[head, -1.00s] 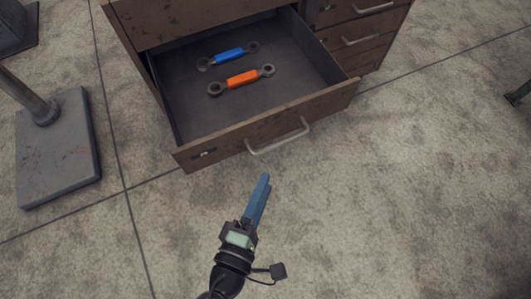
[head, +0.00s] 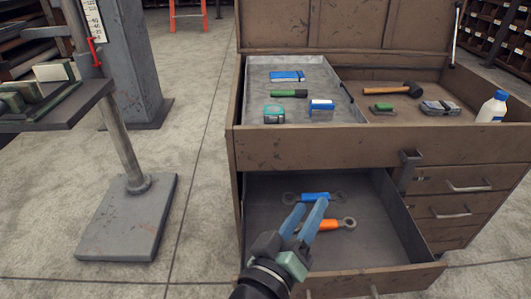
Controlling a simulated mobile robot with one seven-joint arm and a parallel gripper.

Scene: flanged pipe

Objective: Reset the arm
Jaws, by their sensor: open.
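My gripper (head: 305,215) is at the lower middle of the head view, with its two blue fingers apart and nothing between them. In the picture it overlaps the open lower drawer (head: 385,222) of a brown tool chest. Inside that drawer lie a wrench with a blue handle (head: 318,196) and a wrench with an orange handle (head: 325,225). The fingers and gripper body cover part of both wrenches. I cannot tell the height of the gripper above the drawer.
The tool chest (head: 325,148) has an open lid and a top tray with several small items. A hammer (head: 395,89) and white bottle (head: 493,106) lie or stand to its right. A stand with a square base (head: 127,225) is at left. Floor between is clear.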

